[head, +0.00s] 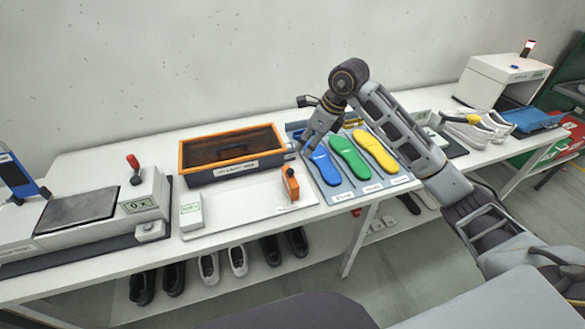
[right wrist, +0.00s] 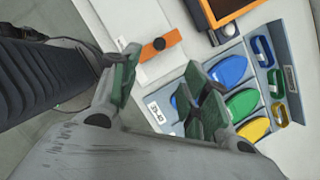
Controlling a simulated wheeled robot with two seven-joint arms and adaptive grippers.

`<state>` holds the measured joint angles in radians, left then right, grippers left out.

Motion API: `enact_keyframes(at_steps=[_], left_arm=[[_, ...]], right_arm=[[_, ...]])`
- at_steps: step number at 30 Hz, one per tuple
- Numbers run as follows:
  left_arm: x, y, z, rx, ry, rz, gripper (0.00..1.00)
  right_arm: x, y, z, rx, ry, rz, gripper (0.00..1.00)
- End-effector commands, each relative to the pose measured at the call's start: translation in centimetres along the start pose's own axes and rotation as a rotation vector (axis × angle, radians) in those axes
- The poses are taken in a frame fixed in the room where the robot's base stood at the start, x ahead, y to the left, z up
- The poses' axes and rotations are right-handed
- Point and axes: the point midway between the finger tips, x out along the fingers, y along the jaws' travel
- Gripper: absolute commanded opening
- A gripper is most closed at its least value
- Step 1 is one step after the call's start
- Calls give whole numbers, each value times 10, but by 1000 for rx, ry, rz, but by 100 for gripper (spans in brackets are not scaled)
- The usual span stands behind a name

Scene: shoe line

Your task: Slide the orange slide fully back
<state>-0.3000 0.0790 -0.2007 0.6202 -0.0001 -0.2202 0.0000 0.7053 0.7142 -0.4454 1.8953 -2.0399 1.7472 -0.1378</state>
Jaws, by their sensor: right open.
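The orange slide (head: 291,186) stands at the right end of a white board (head: 235,208) on the bench, just left of the insole tray. A dark knob shows on it in the right wrist view, where the orange slide (right wrist: 150,50) lies beyond my fingertips. My right gripper (head: 309,143) is above the insole tray, behind and a little right of the orange slide. In the right wrist view my right gripper (right wrist: 158,82) has its two green-padded fingers wide apart, with nothing between them. My left gripper is in neither view.
A tray (head: 341,196) with blue, green and yellow insoles lies right of the board. An orange-rimmed dark box (head: 225,175) stands behind the board, and a small white block (head: 191,212) at its left end. Shoes sit on the lower shelf. The middle of the board is clear.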

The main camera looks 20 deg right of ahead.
Motion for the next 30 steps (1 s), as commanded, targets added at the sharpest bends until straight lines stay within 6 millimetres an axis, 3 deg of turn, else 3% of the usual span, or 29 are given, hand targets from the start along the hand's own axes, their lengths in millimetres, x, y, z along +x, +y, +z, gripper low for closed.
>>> enact_keyframes(at_steps=[11, 30], left_arm=[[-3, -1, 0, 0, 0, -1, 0], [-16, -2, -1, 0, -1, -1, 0]], right_arm=[[20, 1, 0, 1, 0, 3, 46], [102, 2, 1, 1, -1, 5, 46]])
